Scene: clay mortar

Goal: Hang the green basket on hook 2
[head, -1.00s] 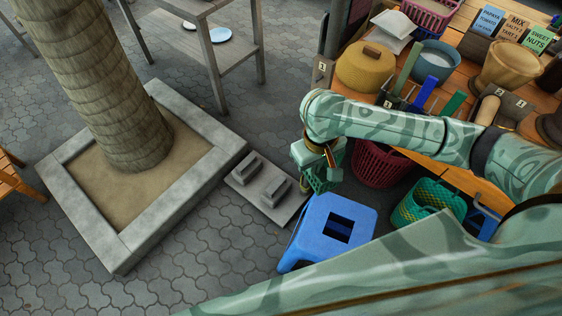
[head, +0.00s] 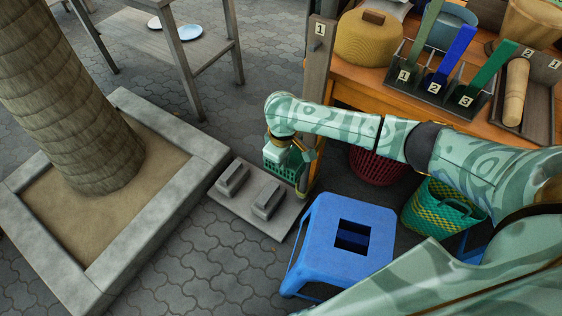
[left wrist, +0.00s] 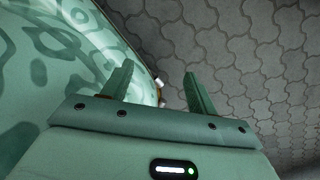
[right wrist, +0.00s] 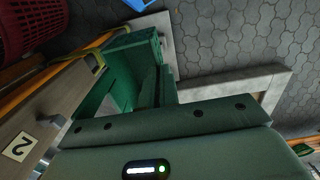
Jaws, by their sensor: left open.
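The green basket (head: 284,166), with slotted sides, hangs at my right gripper (head: 280,147) in the head view, beside the wooden post. My right gripper (right wrist: 158,82) is shut on the basket, whose green wall (right wrist: 120,68) shows by the fingers in the right wrist view. The number 2 label (right wrist: 19,146) is on a wooden board at the left of that view, with a dark peg (right wrist: 56,121) near it. The basket and peg look apart. In the head view my arm hides hook 2. My left gripper (left wrist: 156,84) is open and empty.
A blue stool (head: 345,225) stands below my right arm. A red basket (head: 378,166) and a yellow-green woven basket (head: 440,207) are under the table. A concrete slab (head: 250,200) and planter (head: 185,150) lie left.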

